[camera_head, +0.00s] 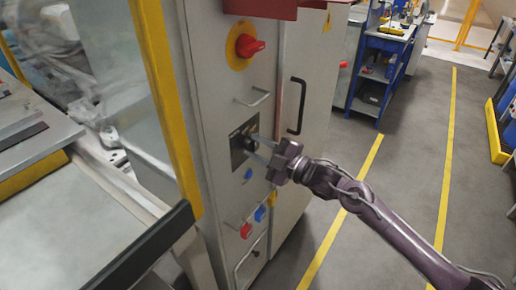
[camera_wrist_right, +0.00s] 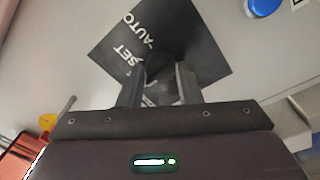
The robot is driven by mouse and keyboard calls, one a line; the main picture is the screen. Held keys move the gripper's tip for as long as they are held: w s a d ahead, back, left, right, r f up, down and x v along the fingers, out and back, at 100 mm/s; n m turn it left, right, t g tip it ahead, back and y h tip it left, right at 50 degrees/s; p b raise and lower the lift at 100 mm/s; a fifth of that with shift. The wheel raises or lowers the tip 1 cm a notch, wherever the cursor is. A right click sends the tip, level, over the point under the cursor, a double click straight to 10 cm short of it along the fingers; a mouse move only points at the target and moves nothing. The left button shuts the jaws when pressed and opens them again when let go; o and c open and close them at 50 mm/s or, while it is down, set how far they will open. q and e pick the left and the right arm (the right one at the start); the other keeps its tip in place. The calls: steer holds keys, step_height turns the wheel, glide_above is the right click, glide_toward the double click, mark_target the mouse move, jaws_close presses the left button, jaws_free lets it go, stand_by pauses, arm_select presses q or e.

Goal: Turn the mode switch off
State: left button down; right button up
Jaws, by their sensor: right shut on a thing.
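The mode switch (camera_wrist_right: 160,62) is a dark knob on a black plate (camera_wrist_right: 205,38) with white lettering, where "SET" and "AUTO" can be read in the right wrist view. In the head view the black plate (camera_head: 237,150) is on the grey cabinet front. My right gripper (camera_head: 252,146) reaches the plate from the right. In the right wrist view my right gripper (camera_wrist_right: 160,82) has its two fingers on either side of the knob, shut on it. The knob's pointer direction is hidden between the fingers. My left gripper is in neither view.
A red rotary switch (camera_head: 249,45) on a yellow disc and a metal handle (camera_head: 252,97) are above the plate. A blue button (camera_head: 248,174) and red and blue knobs are below. A black door handle (camera_head: 298,106) is to the right. The floor (camera_head: 400,150) there is open.

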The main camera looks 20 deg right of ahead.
steer(key=shift+s+a+f, duration=0.1)
steer(key=shift+f, duration=0.1)
steer(key=o, duration=0.8)
steer(key=shift+o, duration=0.6)
steer(key=shift+r, duration=0.1)
steer(key=b+v, duration=0.1)
steer(key=v, duration=0.6)
steer(key=shift+s+d+b, duration=0.25)
steer(key=shift+s+b, duration=0.05)
